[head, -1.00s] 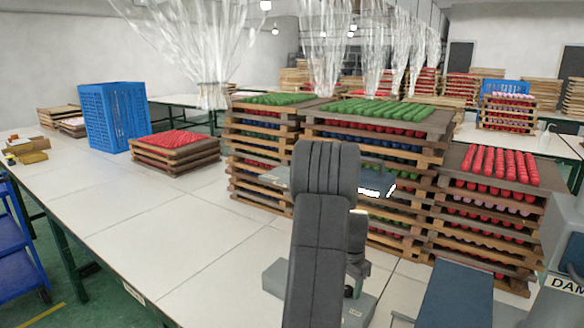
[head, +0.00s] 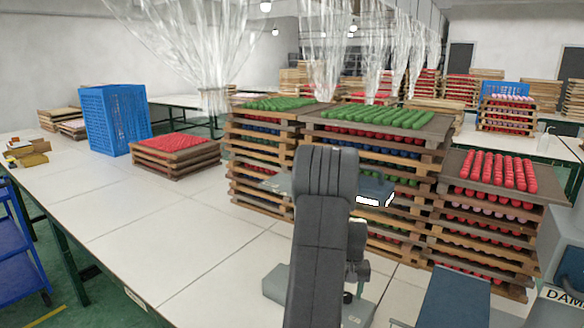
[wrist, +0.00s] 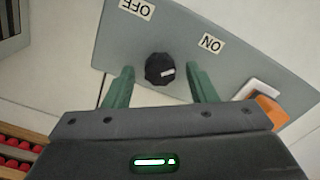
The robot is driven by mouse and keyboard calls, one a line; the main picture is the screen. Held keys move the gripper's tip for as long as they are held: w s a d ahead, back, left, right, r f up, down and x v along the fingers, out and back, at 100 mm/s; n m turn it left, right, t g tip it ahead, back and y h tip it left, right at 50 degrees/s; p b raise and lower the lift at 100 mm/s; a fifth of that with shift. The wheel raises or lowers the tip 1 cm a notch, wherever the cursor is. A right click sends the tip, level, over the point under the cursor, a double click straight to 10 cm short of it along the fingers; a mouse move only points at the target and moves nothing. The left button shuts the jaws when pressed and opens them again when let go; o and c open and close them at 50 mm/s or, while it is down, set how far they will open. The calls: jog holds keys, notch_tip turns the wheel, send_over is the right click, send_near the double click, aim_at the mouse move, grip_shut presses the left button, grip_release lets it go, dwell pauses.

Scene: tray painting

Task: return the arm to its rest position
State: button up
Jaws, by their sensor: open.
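My gripper (wrist: 160,72) shows in the wrist view with its two green fingers apart, one on each side of a black knob (wrist: 159,69). I cannot tell whether the fingertips reach down beside the knob or stay above it; no contact shows. The knob sits on a grey panel (wrist: 108,45) with OFF and ON labels, and its white mark is on the right side of the knob. In the head view my dark arm (head: 321,225) stands in front of a grey box (head: 274,283) on the table and hides most of my gripper.
Tall stacks of wooden trays (head: 262,205) with coloured pieces stand close behind the arm. A red-topped tray stack (head: 174,158) and a blue crate (head: 116,120) are farther left.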

jog(key=n+p, duration=0.2)
jog(key=n, duration=0.2)
jog(key=shift+r+n, duration=0.1)
jog(key=shift+n, duration=0.2)
jog(key=shift+n+p, duration=0.35)
jog(key=shift+n, duration=0.25)
